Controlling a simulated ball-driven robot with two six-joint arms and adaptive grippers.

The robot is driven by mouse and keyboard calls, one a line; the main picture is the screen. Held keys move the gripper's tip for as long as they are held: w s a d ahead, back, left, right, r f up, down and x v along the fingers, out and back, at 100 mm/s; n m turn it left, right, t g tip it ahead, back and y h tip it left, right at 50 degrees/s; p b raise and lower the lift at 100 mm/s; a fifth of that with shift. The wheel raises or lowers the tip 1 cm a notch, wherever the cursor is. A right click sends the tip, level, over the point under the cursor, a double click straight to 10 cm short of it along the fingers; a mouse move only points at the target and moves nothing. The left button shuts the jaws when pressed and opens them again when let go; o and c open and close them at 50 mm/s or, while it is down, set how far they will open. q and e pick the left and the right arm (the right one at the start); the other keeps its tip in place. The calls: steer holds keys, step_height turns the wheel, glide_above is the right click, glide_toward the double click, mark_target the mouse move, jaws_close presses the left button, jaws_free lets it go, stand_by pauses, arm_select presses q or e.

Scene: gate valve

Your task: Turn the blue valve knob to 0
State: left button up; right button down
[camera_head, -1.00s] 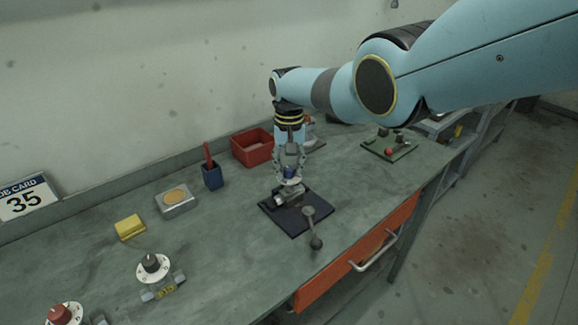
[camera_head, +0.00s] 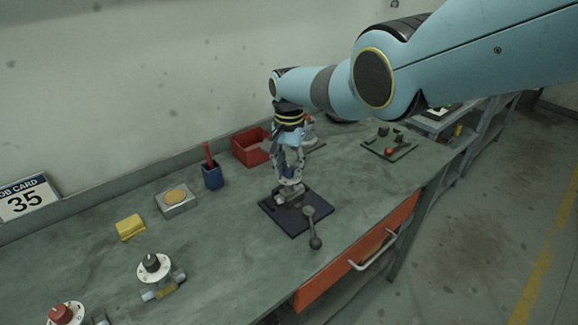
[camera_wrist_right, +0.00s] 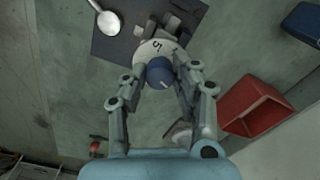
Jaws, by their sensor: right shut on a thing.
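The blue valve knob (camera_wrist_right: 159,72) sits on a white numbered dial (camera_wrist_right: 150,50) in the right wrist view; a light pointer line shows on its top. In the head view the knob (camera_head: 289,173) is mostly hidden by my gripper, above a grey valve body (camera_head: 289,195) on a dark mat (camera_head: 292,222). My right gripper (camera_wrist_right: 157,82) reaches down from above and is shut on the knob, one finger on each side. Only part of the dial's numbers shows, with a 5 visible, so I cannot read the pointer's setting. My left gripper is in neither view.
Behind are a red bin (camera_head: 251,148) and a blue cup (camera_head: 212,176). Black-knob (camera_head: 152,263) and red-knob (camera_head: 62,313) valves stand front left. A green board (camera_head: 389,147) lies to the right.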

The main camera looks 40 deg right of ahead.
steer(key=shift+m, duration=10.1)
